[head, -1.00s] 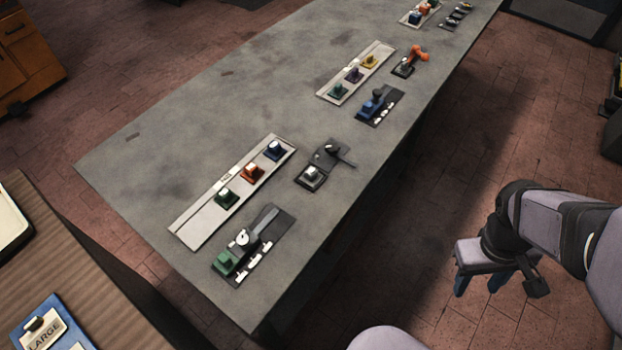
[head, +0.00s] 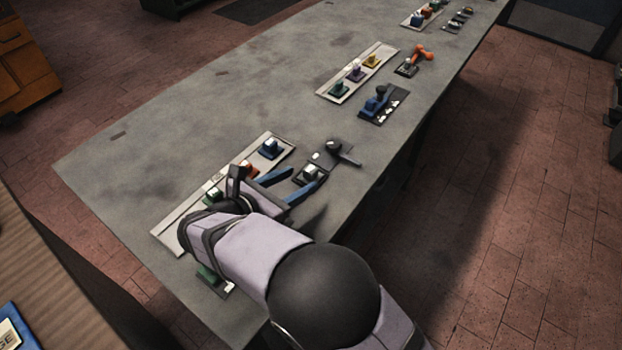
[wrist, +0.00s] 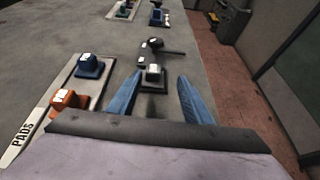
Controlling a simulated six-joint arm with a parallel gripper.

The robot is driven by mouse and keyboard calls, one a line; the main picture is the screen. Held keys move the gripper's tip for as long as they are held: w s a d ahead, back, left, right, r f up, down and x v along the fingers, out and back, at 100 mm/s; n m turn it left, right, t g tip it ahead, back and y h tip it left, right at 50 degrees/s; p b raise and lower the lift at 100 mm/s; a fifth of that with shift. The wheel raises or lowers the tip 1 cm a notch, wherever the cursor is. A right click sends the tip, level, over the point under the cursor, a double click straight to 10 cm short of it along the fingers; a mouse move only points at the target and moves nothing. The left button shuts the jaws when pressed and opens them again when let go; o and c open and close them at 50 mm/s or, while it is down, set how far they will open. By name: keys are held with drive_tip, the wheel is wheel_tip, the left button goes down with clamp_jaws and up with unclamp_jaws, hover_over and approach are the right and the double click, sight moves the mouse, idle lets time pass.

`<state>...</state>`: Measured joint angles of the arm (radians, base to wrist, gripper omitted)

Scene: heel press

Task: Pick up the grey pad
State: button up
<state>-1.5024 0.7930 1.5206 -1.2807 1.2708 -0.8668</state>
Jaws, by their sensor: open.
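The grey pad (head: 312,173), a small block with a light top on a dark base, sits at the near end of a dark plate with a black lever (head: 346,158). In the wrist view the pad (wrist: 154,74) shows ahead, between the lines of my two blue fingers. My gripper (head: 305,178) is open and empty, its fingertips pointing at the pad from the near left. In the head view the fingertips overlap the pad's surroundings; I cannot tell whether they touch it.
A pale strip labelled PADS (wrist: 22,138) holds a blue pad (head: 270,148), an orange pad (wrist: 68,101) and a green pad (head: 212,195) beside my gripper. The table's left side is clear.

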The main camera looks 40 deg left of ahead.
sight(307, 172)
drive_tip(key=shift+s+a+n, duration=0.3)
drive_tip(key=shift+s+a, duration=0.2)
drive_tip(key=shift+a, duration=0.1)
drive_tip(key=shift+p+x, duration=0.7)
drive_tip(key=shift+x, duration=3)
drive_tip(key=shift+r, duration=0.1)
clamp_jaws()
